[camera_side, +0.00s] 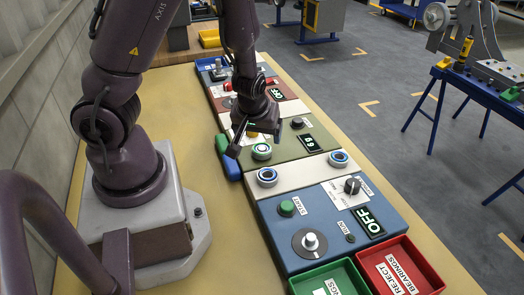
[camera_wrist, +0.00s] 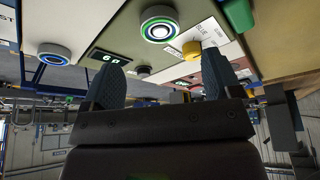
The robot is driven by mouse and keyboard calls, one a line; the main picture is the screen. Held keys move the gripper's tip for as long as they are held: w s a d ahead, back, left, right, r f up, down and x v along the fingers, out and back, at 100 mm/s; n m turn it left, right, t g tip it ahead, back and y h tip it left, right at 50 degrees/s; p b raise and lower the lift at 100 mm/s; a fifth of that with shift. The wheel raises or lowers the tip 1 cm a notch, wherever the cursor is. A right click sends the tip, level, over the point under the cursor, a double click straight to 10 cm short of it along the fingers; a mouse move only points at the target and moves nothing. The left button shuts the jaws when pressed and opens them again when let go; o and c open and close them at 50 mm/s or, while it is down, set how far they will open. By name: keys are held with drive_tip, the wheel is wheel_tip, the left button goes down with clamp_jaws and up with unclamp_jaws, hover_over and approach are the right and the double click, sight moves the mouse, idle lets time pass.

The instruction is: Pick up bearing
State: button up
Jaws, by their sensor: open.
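A bearing with a green ring (camera_side: 261,151) lies on the olive panel in the side view; it also shows at the top of the wrist view (camera_wrist: 160,25). Two bearings with blue rings, one on the left (camera_side: 267,176) and one on the right (camera_side: 338,158), lie on the white strip in front of it. One blue-ringed bearing (camera_wrist: 54,55) shows at the left of the wrist view. My gripper (camera_side: 256,140) is open and empty, above the olive panel close to the green-ringed bearing. Its two fingers (camera_wrist: 163,72) stand wide apart in the wrist view.
A blue panel (camera_side: 270,222) with a green button, knobs and an OFF display lies in front. A red tray (camera_side: 436,284) labelled REJECT BEARINGS and a green tray (camera_side: 301,286) stand at the near end. A yellow button (camera_wrist: 192,50) is near the green-ringed bearing.

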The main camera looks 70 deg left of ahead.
sight(262, 148)
drive_tip(key=shift+x, duration=3.75)
drive_tip(key=c, duration=1.1)
drive_tip(key=shift+r, duration=0.15)
drive_tip(key=shift+c, duration=0.2)
